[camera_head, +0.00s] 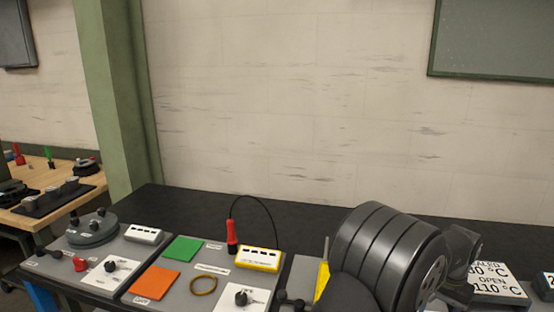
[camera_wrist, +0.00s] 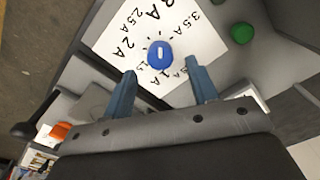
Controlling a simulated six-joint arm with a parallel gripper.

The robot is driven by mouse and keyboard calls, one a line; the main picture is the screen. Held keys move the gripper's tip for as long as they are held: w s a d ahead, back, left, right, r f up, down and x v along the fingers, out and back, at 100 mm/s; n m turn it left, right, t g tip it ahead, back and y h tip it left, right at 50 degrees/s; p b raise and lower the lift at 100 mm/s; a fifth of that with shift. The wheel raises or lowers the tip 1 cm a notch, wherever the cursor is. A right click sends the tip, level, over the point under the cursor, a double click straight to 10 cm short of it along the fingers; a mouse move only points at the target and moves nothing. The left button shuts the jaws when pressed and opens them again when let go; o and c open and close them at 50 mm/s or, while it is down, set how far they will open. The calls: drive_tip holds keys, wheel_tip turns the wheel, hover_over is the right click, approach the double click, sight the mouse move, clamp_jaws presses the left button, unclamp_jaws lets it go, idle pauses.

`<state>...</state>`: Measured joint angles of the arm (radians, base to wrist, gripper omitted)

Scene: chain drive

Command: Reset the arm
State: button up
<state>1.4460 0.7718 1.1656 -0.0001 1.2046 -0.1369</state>
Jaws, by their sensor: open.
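My gripper (camera_wrist: 163,93) shows in the wrist view with its two blue-grey fingers apart and nothing between them. Beyond the fingertips is a white dial plate (camera_wrist: 118,42) marked with ampere values. A round blue knob (camera_wrist: 161,54) with a white mark sits on that plate, just past the fingertips; I cannot tell the exact gap. In the head view my dark arm covers the right part of the bench, and my gripper is hidden there.
A green button (camera_wrist: 242,33) and an orange part (camera_wrist: 59,131) lie near the dial plate. On the bench are a green square (camera_head: 182,249), an orange square (camera_head: 155,282), a red-handled probe (camera_head: 232,236), a yellow box (camera_head: 259,259) and a brown ring (camera_head: 203,286). A wall stands behind.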

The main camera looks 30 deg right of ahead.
drive_tip(key=shift+f, duration=2)
wheel_tip(320, 180, up, 18)
wheel_tip(320, 180, down, 18)
drive_tip(key=shift+r, duration=0.15)
drive_tip(key=shift+f, duration=0.2)
drive_tip(key=m, duration=0.8)
drive_tip(key=shift+m, duration=0.4)
wheel_tip(320, 180, up, 11)
drive_tip(key=shift+r, duration=0.15)
